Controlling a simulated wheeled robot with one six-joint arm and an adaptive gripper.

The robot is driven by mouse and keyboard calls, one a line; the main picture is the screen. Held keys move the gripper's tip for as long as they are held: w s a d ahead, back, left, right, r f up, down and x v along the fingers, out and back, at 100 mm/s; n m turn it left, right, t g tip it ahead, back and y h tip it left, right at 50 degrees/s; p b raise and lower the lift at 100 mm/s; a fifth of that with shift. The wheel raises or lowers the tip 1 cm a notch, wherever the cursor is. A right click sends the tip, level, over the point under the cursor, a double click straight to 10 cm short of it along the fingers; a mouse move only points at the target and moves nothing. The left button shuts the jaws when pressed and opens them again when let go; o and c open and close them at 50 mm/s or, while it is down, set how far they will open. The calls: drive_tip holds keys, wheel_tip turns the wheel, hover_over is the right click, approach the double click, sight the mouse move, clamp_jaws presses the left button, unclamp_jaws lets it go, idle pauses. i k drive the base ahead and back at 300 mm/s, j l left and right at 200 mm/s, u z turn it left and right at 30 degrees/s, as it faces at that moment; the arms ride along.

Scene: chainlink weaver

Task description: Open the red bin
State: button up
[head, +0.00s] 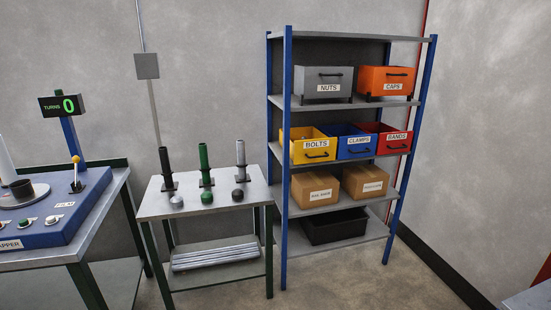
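The red bin (393,142) is on the middle level of the blue-posted shelf rack, at the right end of its row. It carries a white label reading "BANDS" and a dark handle on its front. The blue bin labelled "CLAMPS" stands directly to its left. The red bin looks set level with its neighbours; how far it sits out of the rack is hard to tell. My gripper is not in view.
The rack (343,37) also holds a yellow bin (312,148), grey bin (328,79), orange bin (385,79), cardboard boxes (314,189) and a black tray (335,226). A small table (215,205) stands left of it. Floor before the rack is clear.

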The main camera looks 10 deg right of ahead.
sight(391, 140)
drive_tip(key=i+z, duration=0.1)
drive_tip(key=i, duration=0.8)
drive_tip(key=i+j, duration=0.2)
drive_tip(key=i, duration=0.65)
drive_tip(key=l+z, duration=0.05)
